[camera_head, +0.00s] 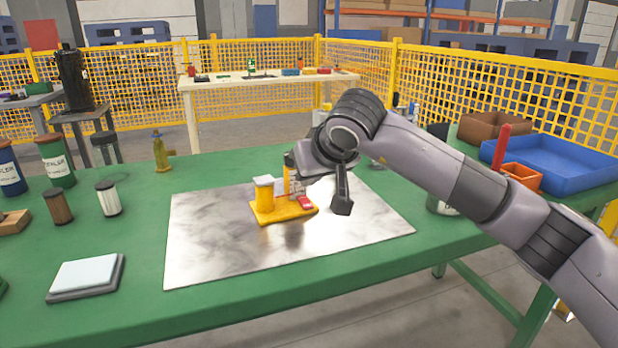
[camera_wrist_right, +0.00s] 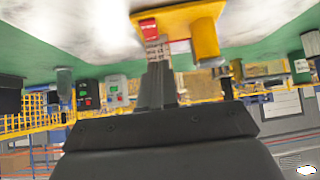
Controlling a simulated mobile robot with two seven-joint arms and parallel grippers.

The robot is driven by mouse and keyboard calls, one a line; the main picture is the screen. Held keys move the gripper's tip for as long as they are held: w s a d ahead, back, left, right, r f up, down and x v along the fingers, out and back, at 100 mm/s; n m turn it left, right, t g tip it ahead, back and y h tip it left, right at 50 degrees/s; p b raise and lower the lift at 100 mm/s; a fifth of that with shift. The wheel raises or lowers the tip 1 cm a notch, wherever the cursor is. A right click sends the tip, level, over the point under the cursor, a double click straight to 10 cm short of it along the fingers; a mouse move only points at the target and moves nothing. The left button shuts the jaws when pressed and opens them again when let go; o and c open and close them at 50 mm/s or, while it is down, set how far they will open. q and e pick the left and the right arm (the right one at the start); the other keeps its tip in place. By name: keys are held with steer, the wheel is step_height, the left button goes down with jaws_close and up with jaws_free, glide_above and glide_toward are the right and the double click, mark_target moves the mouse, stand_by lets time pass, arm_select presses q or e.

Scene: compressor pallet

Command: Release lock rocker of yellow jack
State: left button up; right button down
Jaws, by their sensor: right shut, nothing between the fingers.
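The yellow jack (camera_head: 284,208) stands on a bright metal sheet, with a yellow base plate, a short round yellow post with a pale top and a taller upright behind. Its small red lock rocker (camera_head: 306,203) is at the right end of the base; a red part (camera_wrist_right: 148,28) also shows in the right wrist view, just beyond the fingertips. My right gripper (camera_head: 342,206) points down just right of the jack. In the right wrist view its dark fingers (camera_wrist_right: 158,72) are together and empty. I cannot tell whether they touch the jack. My left gripper is not in view.
The metal sheet (camera_head: 215,250) lies on a green table (camera_head: 150,325) and is bare around the jack. A brown and a white cylinder, a small scale (camera_head: 86,276) and a yellow fitting (camera_head: 161,153) stand left. A blue tray (camera_head: 565,160) and an orange bin (camera_head: 523,177) are right.

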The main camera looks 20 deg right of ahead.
steer(key=s+f+v, duration=0.1)
steer(key=v, duration=0.8)
steer(key=shift+s+r, duration=0.2)
steer(key=shift+s, duration=0.05)
steer(key=shift+d, duration=0.1)
